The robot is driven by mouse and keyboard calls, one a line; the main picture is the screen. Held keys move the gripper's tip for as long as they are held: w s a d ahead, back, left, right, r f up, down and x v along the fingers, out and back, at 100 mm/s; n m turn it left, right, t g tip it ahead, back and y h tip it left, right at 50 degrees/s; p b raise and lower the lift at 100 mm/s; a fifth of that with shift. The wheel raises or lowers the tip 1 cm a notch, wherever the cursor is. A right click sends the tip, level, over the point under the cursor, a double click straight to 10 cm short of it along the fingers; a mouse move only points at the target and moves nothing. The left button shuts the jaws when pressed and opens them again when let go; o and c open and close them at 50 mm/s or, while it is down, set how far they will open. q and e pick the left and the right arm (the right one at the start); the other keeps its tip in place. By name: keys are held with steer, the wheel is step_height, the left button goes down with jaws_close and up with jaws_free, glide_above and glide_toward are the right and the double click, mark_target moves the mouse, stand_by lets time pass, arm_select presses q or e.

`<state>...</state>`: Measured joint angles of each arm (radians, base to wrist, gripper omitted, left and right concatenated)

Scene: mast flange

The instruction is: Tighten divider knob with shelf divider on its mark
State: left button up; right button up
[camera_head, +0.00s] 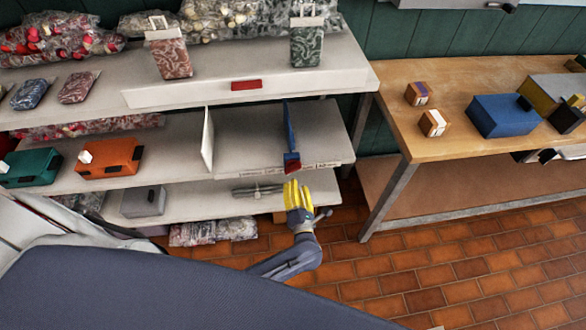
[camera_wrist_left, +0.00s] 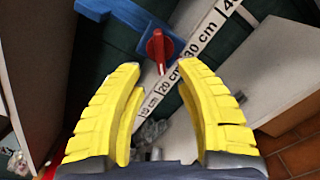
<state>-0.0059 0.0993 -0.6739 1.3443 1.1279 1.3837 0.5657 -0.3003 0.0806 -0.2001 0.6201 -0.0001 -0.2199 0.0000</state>
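The blue shelf divider (camera_head: 289,130) stands on the middle shelf, near its right end. Its red divider knob (camera_head: 292,165) is at the shelf's front edge. In the left wrist view, the knob (camera_wrist_left: 157,47) sits on the blue bar (camera_wrist_left: 130,16) beside a printed scale (camera_wrist_left: 200,35), with its lower end near the 20 cm print. My left gripper (camera_head: 296,187) is below and in front of the knob. Its yellow fingers (camera_wrist_left: 158,70) are open and empty, with the knob beyond the gap between the tips. My right gripper is not in view.
A white upright panel (camera_head: 208,140) stands left of the divider. An orange case (camera_head: 108,158) and a green case (camera_head: 30,167) sit farther left. A wooden table (camera_head: 450,120) with a blue box (camera_head: 500,115) is at right. Brick floor is clear between.

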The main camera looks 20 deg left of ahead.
mark_target(293, 171)
arm_select(q)
steer(key=x, duration=0.8)
steer(key=shift+w, duration=0.15)
jaws_close()
